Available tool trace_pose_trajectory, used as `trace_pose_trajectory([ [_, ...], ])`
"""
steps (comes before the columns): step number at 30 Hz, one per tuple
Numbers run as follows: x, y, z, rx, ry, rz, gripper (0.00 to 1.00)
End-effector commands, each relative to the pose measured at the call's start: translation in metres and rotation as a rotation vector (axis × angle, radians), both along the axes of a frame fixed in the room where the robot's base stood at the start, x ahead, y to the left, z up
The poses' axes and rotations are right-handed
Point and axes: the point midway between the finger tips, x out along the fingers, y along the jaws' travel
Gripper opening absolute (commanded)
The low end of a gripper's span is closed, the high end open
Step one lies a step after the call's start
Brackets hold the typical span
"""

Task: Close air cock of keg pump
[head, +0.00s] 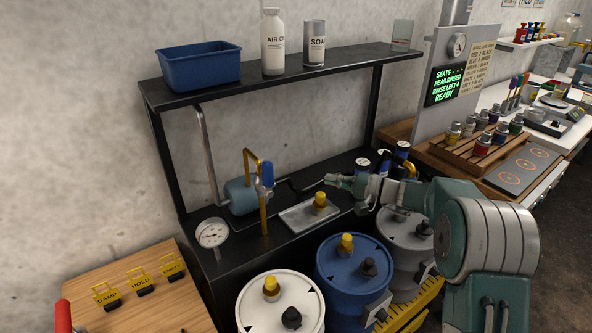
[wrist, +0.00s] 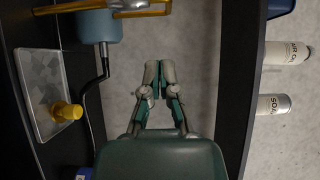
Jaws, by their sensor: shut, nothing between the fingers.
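The pump is a blue cylinder (head: 240,196) on the rack's lower shelf, left of centre in the head view; part of it shows at the upper left of the wrist view (wrist: 98,26). A yellow bent pipe (head: 264,215) stands in front of it, with a blue upright part (head: 267,174) near its top. I cannot tell for sure whether this is the air cock or how it is turned. My gripper (head: 328,181) is right of the pump, apart from it. In the wrist view its fingers (wrist: 158,70) are together and empty, before the grey wall.
A metal tray (head: 291,216) with a yellow fitting (head: 320,199) lies below my gripper. A black hose (wrist: 103,65) runs from the pump. An upper shelf (head: 345,62) with bottles and a blue bin hangs above. A gauge (head: 212,233) stands left; drums (head: 352,270) stand in front.

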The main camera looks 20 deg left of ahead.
Motion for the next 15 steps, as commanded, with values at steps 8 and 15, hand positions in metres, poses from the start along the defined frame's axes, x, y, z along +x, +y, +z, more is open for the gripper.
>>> trace_pose_trajectory([
  [8, 0.006, 0.019, -0.003, 0.022, -0.003, -0.004, 0.0],
  [15, 0.011, 0.062, -0.003, 0.021, -0.002, -0.004, 0.0],
])
